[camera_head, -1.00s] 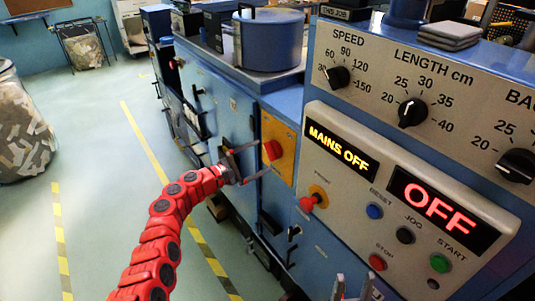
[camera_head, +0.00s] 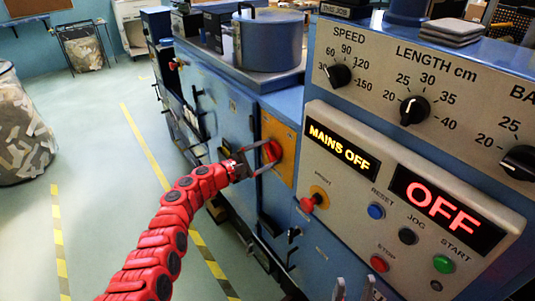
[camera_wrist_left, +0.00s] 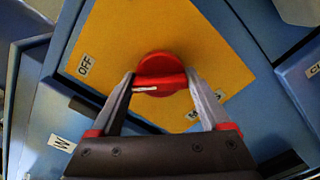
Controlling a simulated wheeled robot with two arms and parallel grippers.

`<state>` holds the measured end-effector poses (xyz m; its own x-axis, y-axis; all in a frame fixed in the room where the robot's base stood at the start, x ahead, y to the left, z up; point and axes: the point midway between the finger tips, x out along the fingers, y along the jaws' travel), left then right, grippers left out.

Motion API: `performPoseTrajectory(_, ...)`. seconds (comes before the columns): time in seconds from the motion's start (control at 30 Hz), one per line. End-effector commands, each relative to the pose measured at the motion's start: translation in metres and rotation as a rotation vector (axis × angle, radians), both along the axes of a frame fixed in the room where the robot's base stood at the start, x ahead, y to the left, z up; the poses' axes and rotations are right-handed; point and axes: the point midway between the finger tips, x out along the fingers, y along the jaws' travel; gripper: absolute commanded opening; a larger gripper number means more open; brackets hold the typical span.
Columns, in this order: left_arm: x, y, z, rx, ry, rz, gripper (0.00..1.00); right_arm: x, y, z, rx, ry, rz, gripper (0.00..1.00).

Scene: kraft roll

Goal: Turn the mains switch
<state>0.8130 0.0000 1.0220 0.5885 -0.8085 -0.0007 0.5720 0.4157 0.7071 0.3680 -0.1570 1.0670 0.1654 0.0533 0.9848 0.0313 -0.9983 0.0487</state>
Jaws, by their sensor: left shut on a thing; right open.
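The mains switch is a red rotary knob (camera_head: 271,151) on a yellow plate (camera_head: 279,129) on the side of the blue machine. In the left wrist view the knob (camera_wrist_left: 161,75) has a raised grip bar with a white mark, and an "OFF" label (camera_wrist_left: 84,65) sits at the plate's left. My left gripper (camera_head: 262,160) is shut on the knob's bar, one finger at each end, as the left wrist view (camera_wrist_left: 161,86) shows. The display (camera_head: 342,147) reads "MAINS OFF". My right gripper (camera_head: 354,290) is open and empty at the bottom edge, only its fingertips showing.
A control panel (camera_head: 400,120) at right carries dials, a red "OFF" display (camera_head: 440,205), coloured buttons and a second red knob (camera_head: 309,203). A waste bin (camera_head: 22,130) stands at far left. The floor between bin and machine is clear.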

Motion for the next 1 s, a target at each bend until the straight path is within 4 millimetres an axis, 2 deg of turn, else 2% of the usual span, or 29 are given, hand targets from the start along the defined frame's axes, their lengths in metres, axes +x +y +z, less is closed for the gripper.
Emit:
performPoseTrajectory(0.03,0.0,0.0,-0.001,0.001,0.002,-0.001,0.33,0.0,0.0,0.0,0.0,0.0,0.0,0.53)
performPoseTrajectory(0.1,0.0,0.0,-0.001,0.001,0.002,-0.001,0.24,0.0,0.0,0.0,0.0,0.0,0.0,0.53)
performPoseTrajectory(0.47,0.0,0.0,-0.003,0.041,-0.058,-0.001,0.24,0.0,0.0,-0.013,0.0,0.0,0.0,0.53)
performPoseTrajectory(0.67,0.0,-0.001,-0.006,0.118,-0.169,0.001,0.24,0.0,0.0,-0.034,0.0,0.0,0.0,0.53)
performPoseTrajectory(1.0,-0.001,0.0,-0.01,0.305,-0.424,0.0,0.24,0.0,0.0,-0.09,0.0,0.0,0.0,0.53)
